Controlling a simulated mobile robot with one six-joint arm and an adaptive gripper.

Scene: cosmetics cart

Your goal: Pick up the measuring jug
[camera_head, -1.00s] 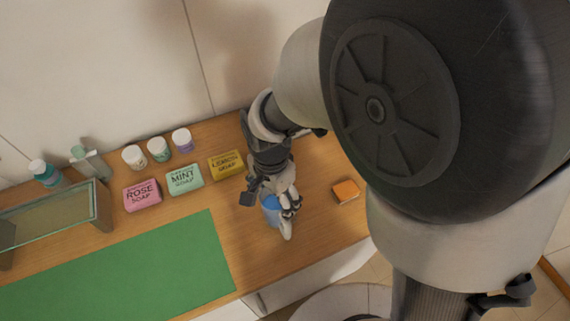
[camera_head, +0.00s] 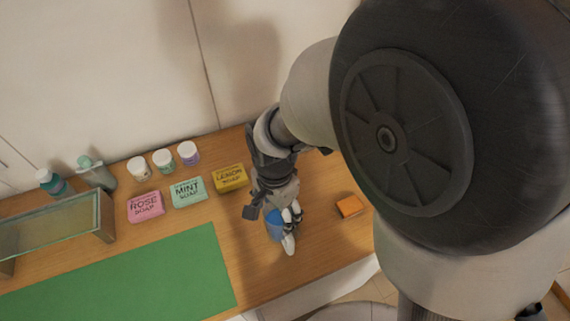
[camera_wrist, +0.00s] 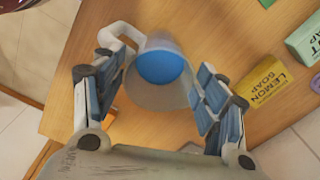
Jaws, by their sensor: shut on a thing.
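The measuring jug (camera_wrist: 157,85) is a pale cup with blue inside and a white handle (camera_wrist: 119,38) on its left in the wrist view. My gripper (camera_wrist: 158,92) has one finger on the handle side and the other against the opposite wall, shut on the jug. In the head view only a blue part of the jug (camera_head: 274,226) shows beneath my gripper (camera_head: 284,222), near the right part of the counter. Most of the jug is hidden there. I cannot tell whether its base touches the wood.
Lemon soap (camera_head: 230,178), mint soap (camera_head: 187,191) and rose soap (camera_head: 145,206) stand left of the jug, with several white-capped jars (camera_head: 163,161) behind. An orange block (camera_head: 349,206) lies to the right. A green mat (camera_head: 150,275) and a glass-topped stand (camera_head: 50,225) are farther left.

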